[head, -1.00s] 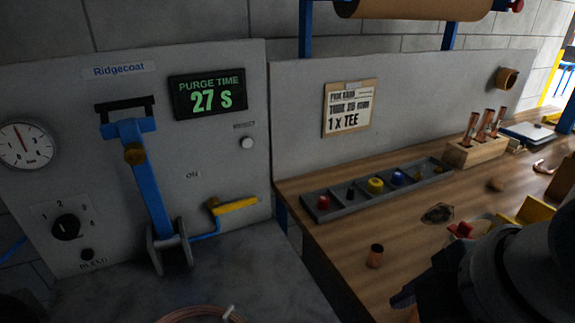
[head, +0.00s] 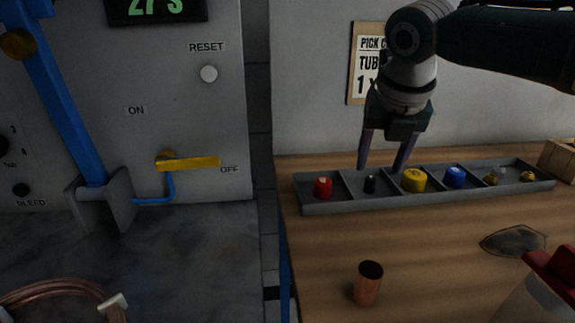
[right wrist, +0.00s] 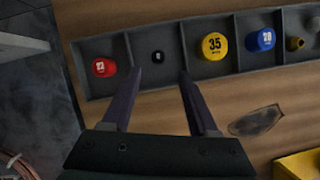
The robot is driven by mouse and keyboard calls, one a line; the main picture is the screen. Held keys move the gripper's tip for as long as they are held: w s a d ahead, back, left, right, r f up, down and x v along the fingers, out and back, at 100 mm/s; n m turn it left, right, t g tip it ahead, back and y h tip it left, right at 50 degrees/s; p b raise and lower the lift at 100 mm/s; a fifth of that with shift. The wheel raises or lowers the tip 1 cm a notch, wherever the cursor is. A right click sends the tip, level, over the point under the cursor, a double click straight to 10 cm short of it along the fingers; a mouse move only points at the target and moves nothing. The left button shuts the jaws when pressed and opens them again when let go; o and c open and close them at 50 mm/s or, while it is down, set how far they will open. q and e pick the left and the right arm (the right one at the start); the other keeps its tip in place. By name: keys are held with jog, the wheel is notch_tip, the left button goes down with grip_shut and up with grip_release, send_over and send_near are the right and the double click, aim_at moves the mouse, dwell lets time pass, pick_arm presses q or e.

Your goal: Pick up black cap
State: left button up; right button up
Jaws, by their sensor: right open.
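The small black cap (head: 370,184) stands in the second compartment from the left of the grey divided tray (head: 330,207). It also shows in the right wrist view (right wrist: 157,57), ahead of the fingertips and between their lines. My right gripper (head: 383,167) is open and empty above and behind the tray, its two fingers pointing down on either side of the cap's compartment. In the right wrist view the right gripper (right wrist: 160,72) spans the cap's compartment without touching the cap. My left gripper is not in view.
The same tray holds a red cap (head: 323,187), a yellow cap (head: 414,180), a blue cap (head: 455,176) and small brass pieces (head: 527,176). A copper tube piece (head: 368,283) stands on the wooden bench (head: 430,255). A valve with a yellow handle (head: 190,163) is at left.

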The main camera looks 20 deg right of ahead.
aim_at(372, 179)
jog(key=shift+b+x, duration=0.3)
jog(key=shift+x, duration=0.6)
jog(key=b+x, duration=0.2)
jog(key=x, duration=0.1)
jog(key=shift+w+a, duration=0.15)
jog(key=shift+w, duration=0.1)
jog(key=shift+w+f+b, duration=0.25)
jog(key=shift+f+b, duration=0.1)
jog(key=shift+f, duration=0.1)
jog(key=shift+d, duration=0.2)
jog(key=c, duration=0.7)
grip_shut()
